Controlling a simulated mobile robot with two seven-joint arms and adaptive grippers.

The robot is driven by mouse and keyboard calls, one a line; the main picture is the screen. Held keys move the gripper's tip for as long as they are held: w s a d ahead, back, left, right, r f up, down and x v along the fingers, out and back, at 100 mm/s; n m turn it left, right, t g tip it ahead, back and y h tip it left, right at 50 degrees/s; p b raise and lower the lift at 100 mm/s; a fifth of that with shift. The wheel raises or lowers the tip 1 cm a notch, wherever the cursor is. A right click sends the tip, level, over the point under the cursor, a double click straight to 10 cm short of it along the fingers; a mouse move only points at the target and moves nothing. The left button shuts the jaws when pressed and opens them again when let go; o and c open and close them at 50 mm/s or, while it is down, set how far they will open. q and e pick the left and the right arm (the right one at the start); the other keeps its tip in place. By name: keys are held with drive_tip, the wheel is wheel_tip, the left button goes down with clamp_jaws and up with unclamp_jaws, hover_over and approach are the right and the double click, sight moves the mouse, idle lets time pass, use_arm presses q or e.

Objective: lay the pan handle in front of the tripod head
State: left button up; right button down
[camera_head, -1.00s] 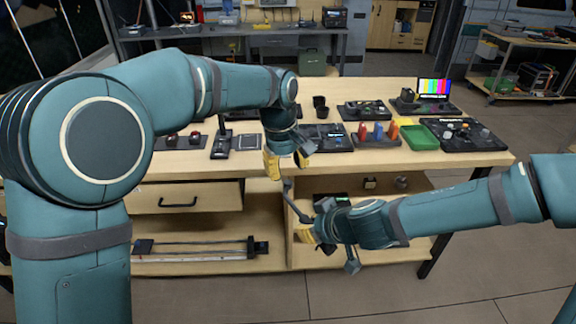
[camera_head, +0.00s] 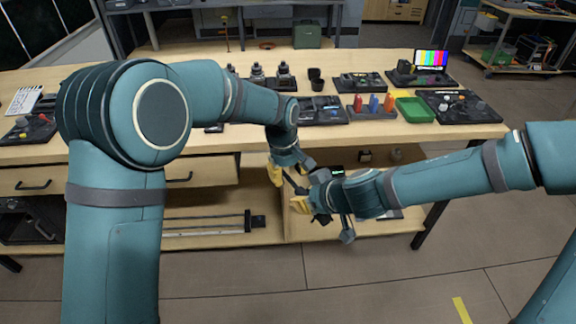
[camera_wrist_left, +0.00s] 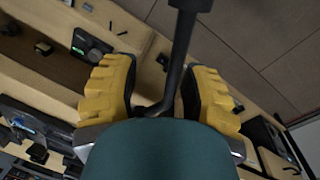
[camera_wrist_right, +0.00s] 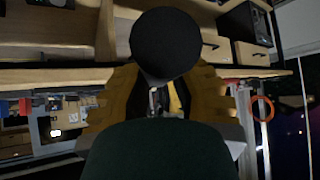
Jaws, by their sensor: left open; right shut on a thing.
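The pan handle (camera_head: 292,184) is a dark rod with a bent end. My right gripper (camera_head: 309,203) is shut on it in front of the table's front edge. Its round black end (camera_wrist_right: 165,45) fills the middle of the right wrist view. My left gripper (camera_head: 284,172) is open close beside the right one. In the left wrist view the rod (camera_wrist_left: 181,55) runs between its spread yellow fingers; I cannot tell whether they touch it. I cannot make out the tripod head for sure; dark upright devices (camera_head: 283,75) stand behind my left arm, which hides part of the tabletop.
The wooden table (camera_head: 400,148) holds a green tray (camera_head: 415,110), a rack of coloured items (camera_head: 373,104), a colour-bar monitor (camera_head: 430,61) and a control panel (camera_head: 460,106). A clapperboard (camera_head: 24,100) lies at the left. An open shelf (camera_head: 270,227) is below.

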use_arm(q)
clamp_jaws()
use_arm(e)
drive_tip(key=c, duration=0.8)
unclamp_jaws()
drive_tip(key=shift+c, duration=0.2)
